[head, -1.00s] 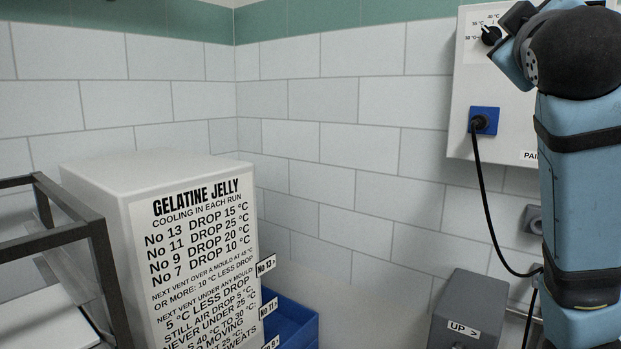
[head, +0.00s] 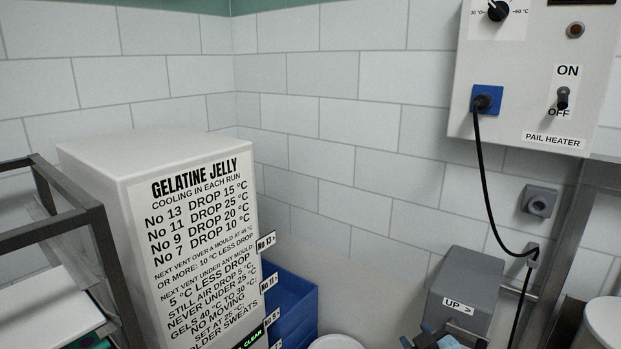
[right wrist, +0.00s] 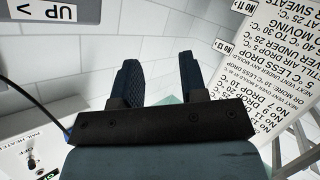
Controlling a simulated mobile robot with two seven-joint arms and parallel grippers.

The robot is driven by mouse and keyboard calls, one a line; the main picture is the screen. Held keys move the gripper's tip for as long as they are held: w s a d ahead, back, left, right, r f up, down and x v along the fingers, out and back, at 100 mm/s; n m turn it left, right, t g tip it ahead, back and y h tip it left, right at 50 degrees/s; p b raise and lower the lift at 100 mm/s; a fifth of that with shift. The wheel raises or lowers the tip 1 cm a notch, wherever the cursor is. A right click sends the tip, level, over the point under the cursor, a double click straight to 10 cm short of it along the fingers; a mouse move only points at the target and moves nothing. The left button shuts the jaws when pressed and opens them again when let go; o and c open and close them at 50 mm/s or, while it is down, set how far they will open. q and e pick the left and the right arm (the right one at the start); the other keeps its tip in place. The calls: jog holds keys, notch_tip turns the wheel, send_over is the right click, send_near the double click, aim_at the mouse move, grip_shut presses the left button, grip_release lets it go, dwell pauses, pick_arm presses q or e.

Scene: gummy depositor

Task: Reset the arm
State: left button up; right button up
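My right gripper (right wrist: 160,72) shows in the right wrist view with its two dark fingers apart and nothing between them. The tiled wall shows beyond the gap. In the head view, small blue and dark parts of my right arm (head: 436,340) show at the bottom edge, below the grey box marked UP (head: 466,283). I cannot make out the fingers there. My left gripper is in neither view.
A white pail heater panel (head: 530,110) with dial, switch and plugged black cable hangs at upper right. A white cabinet with a gelatine jelly sign (head: 200,225) stands left of blue trays (head: 292,292). A dark metal frame (head: 50,240) is at far left.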

jog(key=s+f+m+g, duration=0.1)
jog(key=s+f+m, duration=0.1)
jog(key=s+f, duration=0.9)
jog(key=s+a+f+m+g+y+p, duration=0.1)
jog(key=s+f+g, duration=0.1)
jog(key=s+f, duration=0.9)
jog(key=s, duration=0.4)
jog(key=shift+a+m, duration=0.25)
jog(key=shift+m, duration=0.15)
